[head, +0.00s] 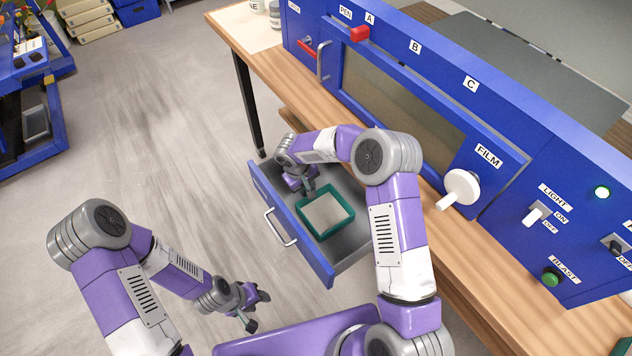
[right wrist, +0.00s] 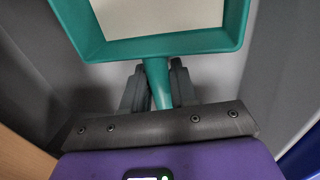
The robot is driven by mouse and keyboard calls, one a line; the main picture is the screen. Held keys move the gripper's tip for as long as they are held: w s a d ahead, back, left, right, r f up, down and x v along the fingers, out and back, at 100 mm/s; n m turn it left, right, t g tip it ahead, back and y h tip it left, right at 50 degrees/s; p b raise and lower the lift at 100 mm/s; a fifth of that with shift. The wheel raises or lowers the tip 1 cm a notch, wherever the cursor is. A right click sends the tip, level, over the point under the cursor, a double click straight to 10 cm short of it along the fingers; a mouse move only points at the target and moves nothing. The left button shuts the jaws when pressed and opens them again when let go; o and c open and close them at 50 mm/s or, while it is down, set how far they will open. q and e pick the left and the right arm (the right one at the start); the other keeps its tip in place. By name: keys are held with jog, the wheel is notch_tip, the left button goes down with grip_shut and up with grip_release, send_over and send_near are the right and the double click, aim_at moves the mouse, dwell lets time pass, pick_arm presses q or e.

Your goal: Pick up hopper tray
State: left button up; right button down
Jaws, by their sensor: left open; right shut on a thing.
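The hopper tray (head: 326,212) is a teal square tray with a pale bottom, inside the open drawer. It also shows in the right wrist view (right wrist: 160,45), with a short teal handle (right wrist: 158,83) pointing toward my gripper. My right gripper (right wrist: 158,88) is shut on that handle; in the head view it (head: 308,190) reaches down into the drawer at the tray's far left corner. My left gripper (head: 254,304) is open and empty over the floor, in front of the drawer. Whether the tray touches the drawer bottom I cannot tell.
The blue drawer (head: 290,226) with a white handle stands pulled out from under the wooden bench (head: 460,262). A blue cabinet (head: 505,165) with a FILM knob (head: 461,187) and switches stands on the bench. A blue rack (head: 30,110) is at far left.

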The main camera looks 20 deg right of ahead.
notch_tip(320, 180, up, 14)
jog(key=p, duration=0.2)
jog(key=shift+f, duration=0.1)
jog(key=c, duration=1.5)
grip_release()
jog(key=shift+c, duration=0.2)
grip_shut()
